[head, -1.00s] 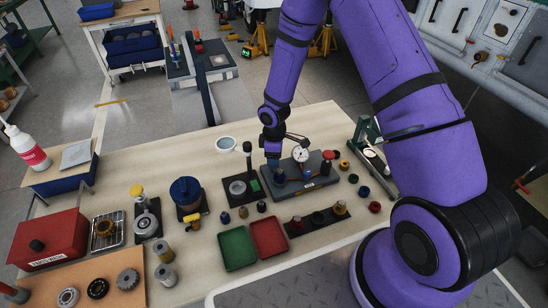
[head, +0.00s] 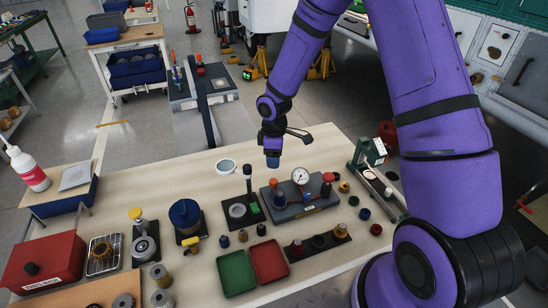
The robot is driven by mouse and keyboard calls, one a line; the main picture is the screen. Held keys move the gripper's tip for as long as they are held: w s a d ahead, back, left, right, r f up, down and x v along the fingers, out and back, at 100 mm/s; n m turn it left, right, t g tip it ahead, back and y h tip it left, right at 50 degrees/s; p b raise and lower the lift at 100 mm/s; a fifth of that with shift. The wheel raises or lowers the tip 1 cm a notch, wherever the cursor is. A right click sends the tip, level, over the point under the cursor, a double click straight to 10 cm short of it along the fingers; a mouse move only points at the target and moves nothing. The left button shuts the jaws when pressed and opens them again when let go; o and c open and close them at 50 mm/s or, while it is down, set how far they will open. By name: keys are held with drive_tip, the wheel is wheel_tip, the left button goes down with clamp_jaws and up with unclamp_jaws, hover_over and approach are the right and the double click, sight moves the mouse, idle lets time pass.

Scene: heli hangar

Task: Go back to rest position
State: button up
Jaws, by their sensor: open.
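My purple arm reaches over the bench from the right in the head view. My gripper (head: 272,160) hangs pointing down above the back edge of the wooden bench (head: 130,195). It is open, with nothing visible between its fingers, though the fingertips are small in the picture. Below and to its right stands a grey block fixture (head: 300,205) with a round white dial gauge (head: 300,176) and several coloured knobs. The gripper appears apart from the fixture.
A green tray (head: 236,272) and a red tray (head: 269,261) lie at the front. A black stand (head: 247,180) rises left of the fixture. A red box (head: 42,262) and several small parts crowd the left. A green-grey device (head: 372,155) stands right.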

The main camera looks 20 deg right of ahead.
drive_tip(key=shift+r, duration=0.1)
drive_tip(key=s+d+r+m+t+h, duration=0.1)
drive_tip(key=s+d+r+m, duration=0.3)
drive_tip(key=r, duration=0.9)
drive_tip(key=s+d+r+m+t, duration=0.15)
drive_tip(key=s+r, duration=0.35)
drive_tip(key=r, duration=0.7)
drive_tip(key=s+r+m+t, duration=0.1)
drive_tip(key=s+r+m, duration=0.1)
drive_tip(key=s+r, duration=0.2)
drive_tip(key=s+r+m+t, duration=0.1)
drive_tip(key=s+r+m, duration=0.2)
drive_tip(key=s, duration=0.6)
drive_tip(key=s+d+r+m+t+y, duration=0.1)
drive_tip(key=s+r+m, duration=0.1)
drive_tip(key=s+r, duration=0.3)
drive_tip(key=s, duration=0.2)
drive_tip(key=shift+s, duration=0.3)
drive_tip(key=shift+w+d, duration=0.1)
drive_tip(key=shift+c, duration=0.3)
